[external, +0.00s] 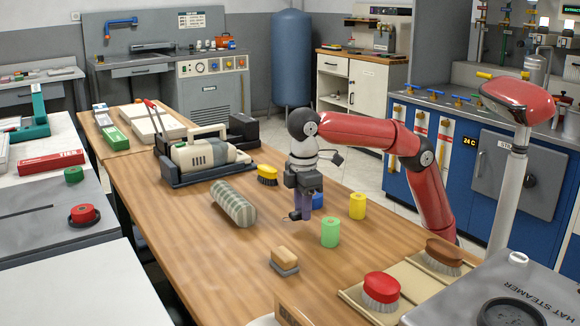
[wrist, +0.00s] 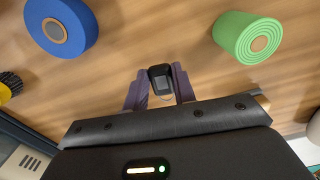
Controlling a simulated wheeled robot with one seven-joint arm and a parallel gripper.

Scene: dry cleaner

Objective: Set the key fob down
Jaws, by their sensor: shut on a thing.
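My gripper (external: 301,205) points down over the wooden table (external: 165,213), between the striped roll and the green spool. In the wrist view its two purple fingers (wrist: 159,92) are shut on a small black key fob (wrist: 160,79) with a grey face. I cannot tell whether the fob touches the tabletop.
A green spool (external: 330,232), a yellow spool (external: 357,205) and a blue spool (external: 318,200) stand close to my gripper. A striped roll (external: 234,203) lies to the left. A small brush (external: 285,261) lies in front. Bare tabletop shows between them.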

